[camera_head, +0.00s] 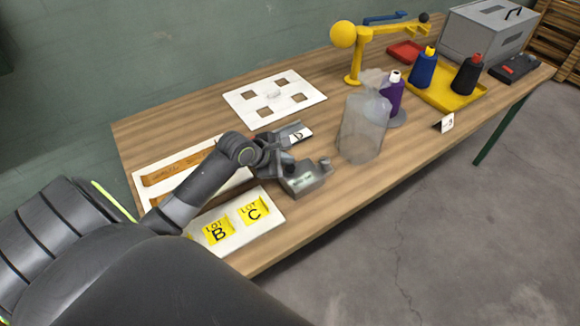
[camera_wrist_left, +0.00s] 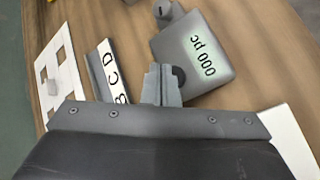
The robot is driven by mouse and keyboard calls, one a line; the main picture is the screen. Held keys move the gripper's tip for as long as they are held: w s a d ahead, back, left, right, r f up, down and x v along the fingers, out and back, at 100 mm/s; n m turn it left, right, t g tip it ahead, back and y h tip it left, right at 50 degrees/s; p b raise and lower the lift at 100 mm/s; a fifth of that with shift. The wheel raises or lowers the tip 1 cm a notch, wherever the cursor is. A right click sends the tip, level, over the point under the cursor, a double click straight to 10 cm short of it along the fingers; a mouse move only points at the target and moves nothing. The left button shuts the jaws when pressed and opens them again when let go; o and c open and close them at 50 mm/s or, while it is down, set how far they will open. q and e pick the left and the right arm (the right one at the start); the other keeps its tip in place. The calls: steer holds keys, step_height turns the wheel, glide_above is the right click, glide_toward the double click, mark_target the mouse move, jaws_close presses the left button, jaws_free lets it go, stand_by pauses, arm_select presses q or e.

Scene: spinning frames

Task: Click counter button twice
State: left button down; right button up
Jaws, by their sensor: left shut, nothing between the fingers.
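The counter (camera_head: 310,182) is a small grey box on the table, with a pale green display and a round knob at one end. It also shows in the left wrist view (camera_wrist_left: 207,55), where its display reads "000 pc". A dark round button (camera_wrist_left: 179,75) sits on its near edge, partly hidden by my fingers. My left gripper (camera_wrist_left: 157,72) is shut and empty, its tips right beside the button. I cannot tell whether they touch it. In the head view the left gripper (camera_head: 285,168) is over the counter's left end. My right gripper is not in view.
A block marked with letters (camera_wrist_left: 110,70) lies close beside the gripper. A yellow-labelled lot card (camera_head: 277,208) lies in front, and a white board with square holes (camera_head: 312,94) behind. A translucent bag (camera_head: 362,130) stands right of the counter.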

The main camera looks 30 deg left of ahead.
mark_target(286, 169)
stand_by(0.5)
arm_select(q)
steer(key=shift+f+p, duration=0.25)
steer(key=shift+p, duration=0.2)
steer(key=shift+f, duration=0.2)
steer(key=shift+f, duration=0.65)
stand_by(0.6)
steer(key=shift+r+p, duration=1.1)
steer(key=shift+p, duration=0.5)
step_height(286, 169, up, 5)
steer(key=p, duration=0.7)
